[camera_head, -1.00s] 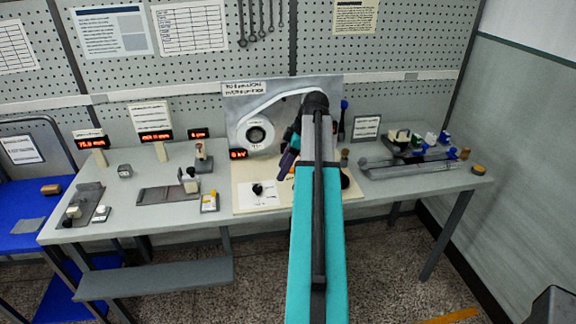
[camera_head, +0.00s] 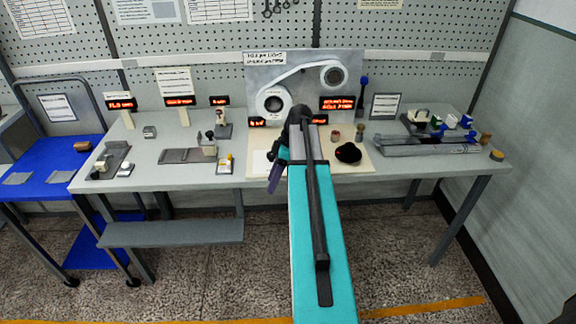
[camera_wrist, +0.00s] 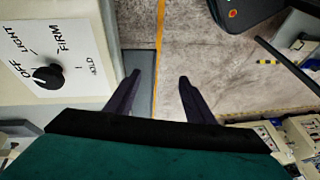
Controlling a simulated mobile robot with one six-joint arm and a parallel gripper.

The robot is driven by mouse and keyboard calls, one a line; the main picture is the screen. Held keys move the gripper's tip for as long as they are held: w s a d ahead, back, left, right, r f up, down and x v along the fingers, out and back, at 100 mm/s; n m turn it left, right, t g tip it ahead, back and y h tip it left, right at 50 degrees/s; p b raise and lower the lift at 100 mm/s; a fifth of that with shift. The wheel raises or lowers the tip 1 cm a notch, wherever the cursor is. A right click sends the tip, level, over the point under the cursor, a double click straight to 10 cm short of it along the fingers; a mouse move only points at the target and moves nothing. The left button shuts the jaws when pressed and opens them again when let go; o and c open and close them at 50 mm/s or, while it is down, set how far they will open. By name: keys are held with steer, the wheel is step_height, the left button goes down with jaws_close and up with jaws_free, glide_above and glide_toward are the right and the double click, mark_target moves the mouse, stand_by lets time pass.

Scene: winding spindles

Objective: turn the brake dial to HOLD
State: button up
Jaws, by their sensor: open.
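The brake dial (camera_wrist: 47,77) is a black round knob on a white plate (camera_wrist: 75,45) in the wrist view, left of my gripper. The plate is marked OFF, LIGHT, FIRM and HOLD. A pale mark on the knob appears to face the OFF side. In the head view a bit of the white plate (camera_head: 260,162) shows, and my arm and gripper hide the knob. My gripper (camera_wrist: 159,78) is open and empty, with its two dark fingers apart over floor beyond the bench edge. It is clear of the dial. It also shows in the head view (camera_head: 275,178).
Behind stands a grey panel (camera_head: 300,62) with two belt-linked wheels and red displays. A dark red-black round thing (camera_head: 348,153) and small cylinders sit right of my arm. Grey rails (camera_head: 430,146) lie further right. The floor before the bench is clear.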

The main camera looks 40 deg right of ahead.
steer(key=s+a+f+g+b, duration=0.1)
steer(key=s+a+f+g, duration=0.2)
steer(key=a+f, duration=0.95)
steer(key=s+a+f+g, duration=0.2)
steer(key=s+a+f, duration=0.1)
steer(key=a+f, duration=0.9)
steer(key=s+a+f+m+h, duration=0.1)
steer(key=s+a+f+m, duration=0.2)
steer(key=s+f, duration=0.2)
steer(key=s+a+f+m+g+h+b, duration=0.1)
steer(key=s+a+f+m+h, duration=0.1)
steer(key=s+f, duration=0.4)
steer(key=s+a+f+m+g+h, duration=0.1)
steer(key=s+a+f+m, duration=0.2)
steer(key=s, duration=0.7)
steer(key=shift+s+a+f+m+h+b, duration=0.3)
steer(key=shift+s+a+f+m+b, duration=0.1)
steer(key=shift+a+f, duration=1)
steer(key=shift+d+f, duration=0.15)
